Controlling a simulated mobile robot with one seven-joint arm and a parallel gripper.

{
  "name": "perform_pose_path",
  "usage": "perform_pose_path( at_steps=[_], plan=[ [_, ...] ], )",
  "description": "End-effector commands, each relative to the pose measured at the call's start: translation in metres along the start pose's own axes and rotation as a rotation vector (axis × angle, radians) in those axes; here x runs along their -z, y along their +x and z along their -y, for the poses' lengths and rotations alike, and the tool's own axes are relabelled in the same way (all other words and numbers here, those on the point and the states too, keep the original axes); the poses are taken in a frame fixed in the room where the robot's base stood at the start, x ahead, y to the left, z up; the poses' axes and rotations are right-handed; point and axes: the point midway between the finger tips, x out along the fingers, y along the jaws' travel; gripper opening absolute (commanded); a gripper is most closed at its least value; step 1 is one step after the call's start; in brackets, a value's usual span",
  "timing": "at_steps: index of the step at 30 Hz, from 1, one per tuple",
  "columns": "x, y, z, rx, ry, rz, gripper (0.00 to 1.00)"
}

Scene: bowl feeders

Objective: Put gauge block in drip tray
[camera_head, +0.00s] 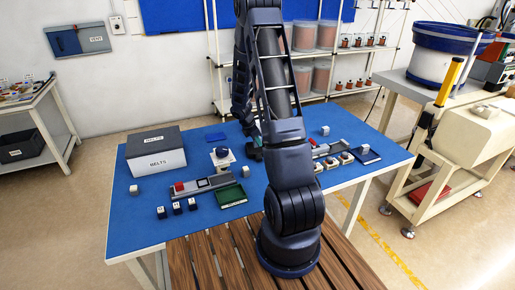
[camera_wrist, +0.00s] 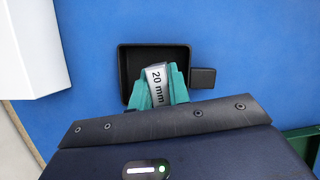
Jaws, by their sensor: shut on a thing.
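The gauge block (camera_wrist: 158,94) is a pale grey piece marked "20 mm", seen in the wrist view. My gripper (camera_wrist: 157,72) has teal fingers and is shut on it, one finger on each side. Beyond the block lies a black, shallow rectangular tray (camera_wrist: 135,57), which looks like the drip tray, with a small dark square tab at its right. The block and fingertips overlap the tray in this view; I cannot tell whether the block touches its floor. My wrist hides the tray's near edge. In the head view my arm hides much of this area.
A grey and white box marked "MELTS" (camera_head: 157,161) stands at the left of the blue table. A green tray (camera_head: 232,194), a grey fixture with a red piece (camera_head: 180,187) and several small blocks lie nearer. In the wrist view, a white box (camera_wrist: 30,50) stands left of the tray.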

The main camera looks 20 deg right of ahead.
Motion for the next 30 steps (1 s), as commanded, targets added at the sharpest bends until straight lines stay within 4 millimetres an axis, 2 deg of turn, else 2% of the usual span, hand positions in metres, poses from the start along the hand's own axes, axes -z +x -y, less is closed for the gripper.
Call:
perform_pose_path(
  at_steps=[5, 13, 25, 26, 29, 30],
  plan=[
    [0.004, 0.008, 0.000, 0.001, -0.001, 0.000, 0.00],
    [0.015, 0.036, 0.000, 0.001, 0.000, 0.000, 0.00],
    [0.017, 0.040, 0.000, 0.000, -0.001, 0.000, 0.00],
    [0.017, 0.041, 0.000, 0.000, -0.001, 0.000, 0.20],
    [0.017, 0.040, 0.000, 0.000, 0.000, 0.000, 0.39],
    [0.017, 0.040, 0.000, 0.000, 0.000, 0.000, 0.40]
  ],
)
